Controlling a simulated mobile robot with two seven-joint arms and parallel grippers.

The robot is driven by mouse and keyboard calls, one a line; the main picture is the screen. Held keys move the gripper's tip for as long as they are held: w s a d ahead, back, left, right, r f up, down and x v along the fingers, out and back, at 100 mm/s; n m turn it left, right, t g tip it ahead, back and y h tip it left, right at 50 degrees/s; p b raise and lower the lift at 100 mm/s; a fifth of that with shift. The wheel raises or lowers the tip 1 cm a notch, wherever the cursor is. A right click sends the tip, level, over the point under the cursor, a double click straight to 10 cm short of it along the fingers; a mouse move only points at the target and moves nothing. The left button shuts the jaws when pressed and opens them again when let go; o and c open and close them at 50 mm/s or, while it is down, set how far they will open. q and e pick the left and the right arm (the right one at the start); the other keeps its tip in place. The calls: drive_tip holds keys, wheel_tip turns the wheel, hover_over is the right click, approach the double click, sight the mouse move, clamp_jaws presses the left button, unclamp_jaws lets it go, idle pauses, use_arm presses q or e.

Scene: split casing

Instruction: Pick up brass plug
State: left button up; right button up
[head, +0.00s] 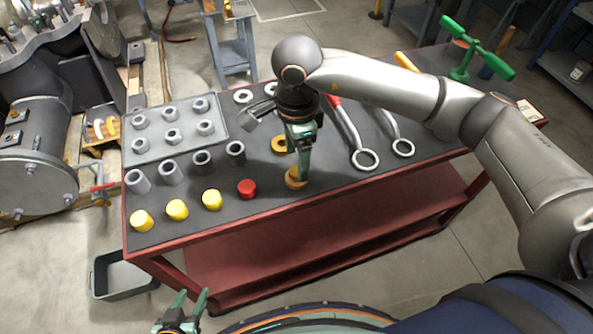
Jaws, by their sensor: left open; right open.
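The brass plug (293,181) stands on the dark top of the red table near its front edge. My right gripper (302,172) points down over it, with its fingers reaching the plug. Its jaws are open, and the fingers hide part of the plug. I cannot tell whether they touch it. My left gripper (187,305) is open and empty, low in the view in front of the table.
A red plug (247,189) and yellow plugs (212,200) stand left of the brass plug. Grey sleeves (235,153) and a grey tray (215,128) of parts lie behind. A brass ring (279,145) lies close behind the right gripper. Wrenches (365,159) lie to the right.

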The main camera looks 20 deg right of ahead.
wheel_tip(320, 180, down, 4)
drive_tip(key=shift+s+r, duration=0.1)
drive_tip(key=shift+r, duration=0.15)
clamp_jaws()
idle(0.5)
